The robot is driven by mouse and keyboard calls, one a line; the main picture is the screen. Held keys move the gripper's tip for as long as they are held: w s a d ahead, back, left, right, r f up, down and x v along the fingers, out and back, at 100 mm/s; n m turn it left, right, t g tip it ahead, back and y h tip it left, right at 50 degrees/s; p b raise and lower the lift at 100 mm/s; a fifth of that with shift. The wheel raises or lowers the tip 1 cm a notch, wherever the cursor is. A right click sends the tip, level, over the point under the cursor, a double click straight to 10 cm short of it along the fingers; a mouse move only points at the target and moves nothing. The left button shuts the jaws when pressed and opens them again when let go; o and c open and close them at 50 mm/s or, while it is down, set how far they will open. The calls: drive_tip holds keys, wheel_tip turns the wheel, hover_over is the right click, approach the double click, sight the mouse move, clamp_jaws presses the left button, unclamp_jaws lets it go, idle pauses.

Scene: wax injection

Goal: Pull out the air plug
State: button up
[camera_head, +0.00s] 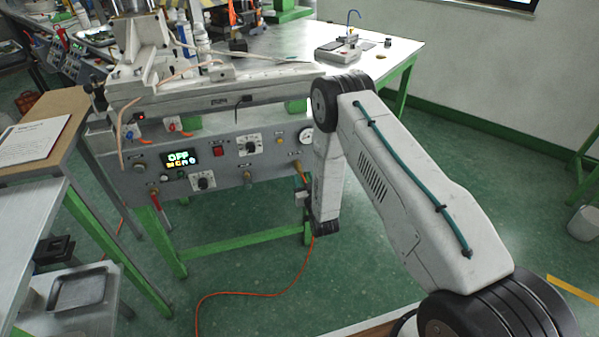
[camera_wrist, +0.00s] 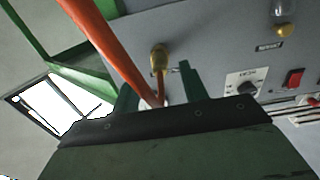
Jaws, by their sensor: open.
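The air plug (camera_wrist: 159,88) is a small yellowish piece below a brass fitting (camera_wrist: 158,55) on the machine's grey panel, and the two appear joined. A thick orange hose (camera_wrist: 105,45) runs from the upper left of the wrist view down to the plug's lower end. My gripper (camera_wrist: 159,78) is open, with one green finger on each side of the plug and gaps beside it. Whether either finger touches the plug I cannot tell. In the head view, my wrist stands at the panel's right end and the plug is not clear there.
The wax injection machine's panel (camera_head: 225,155) carries a display, knobs, a red switch and a gauge. The orange hose (camera_head: 240,293) trails over the green floor. Green table legs (camera_head: 160,240) stand below the panel. A wooden stand (camera_head: 62,108) is at the left.

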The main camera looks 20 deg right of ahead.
sight(302, 175)
drive_tip(key=shift+w, duration=1.65)
clamp_jaws()
drive_tip(key=shift+s, duration=0.1)
drive_tip(key=shift+s, duration=2.95)
